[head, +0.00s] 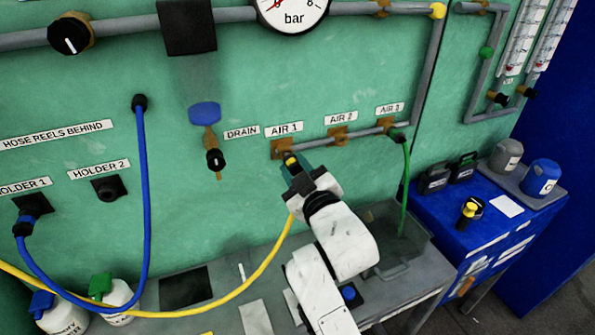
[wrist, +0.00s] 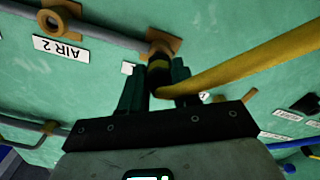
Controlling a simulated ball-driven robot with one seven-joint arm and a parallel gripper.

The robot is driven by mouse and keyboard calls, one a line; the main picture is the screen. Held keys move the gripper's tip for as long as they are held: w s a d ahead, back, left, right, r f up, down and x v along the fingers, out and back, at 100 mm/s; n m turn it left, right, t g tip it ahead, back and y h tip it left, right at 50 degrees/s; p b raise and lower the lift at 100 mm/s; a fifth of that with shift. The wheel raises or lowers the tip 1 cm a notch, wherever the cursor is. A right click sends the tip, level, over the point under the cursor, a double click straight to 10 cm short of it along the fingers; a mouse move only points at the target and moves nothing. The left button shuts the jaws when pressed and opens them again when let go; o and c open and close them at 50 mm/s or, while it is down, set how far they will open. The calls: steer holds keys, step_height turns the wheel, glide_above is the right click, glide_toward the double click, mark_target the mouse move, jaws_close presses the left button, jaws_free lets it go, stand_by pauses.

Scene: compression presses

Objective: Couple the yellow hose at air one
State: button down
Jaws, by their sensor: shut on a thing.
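The yellow hose (head: 262,266) runs from the left edge, sags over the bench and rises to my gripper (head: 291,166). My gripper is shut on the hose's end at the brass air one outlet (head: 279,149), below the AIR 1 label (head: 284,128). In the wrist view the hose (wrist: 235,66) bends away to the right from between the dark fingers of my gripper (wrist: 158,85).
The air two outlet (head: 338,136) is bare. A green hose (head: 406,175) hangs from air three. A blue hose (head: 143,170) hangs at the left, its end at holder one (head: 30,208); holder two (head: 107,188) is empty. A grey bench (head: 225,290) lies below, with bottles (head: 118,296) at left.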

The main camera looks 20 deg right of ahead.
steer(key=shift+w, duration=1)
steer(key=c, duration=0.7)
jaws_free()
steer(key=shift+c, duration=0.2)
steer(key=shift+s+f+b, duration=0.1)
steer(key=shift+s+b, duration=0.2)
steer(key=shift+s, duration=0.2)
steer(key=s+b, duration=0.1)
steer(key=s, duration=0.8)
steer(key=shift+s+b, duration=0.35)
steer(key=shift+s, duration=0.05)
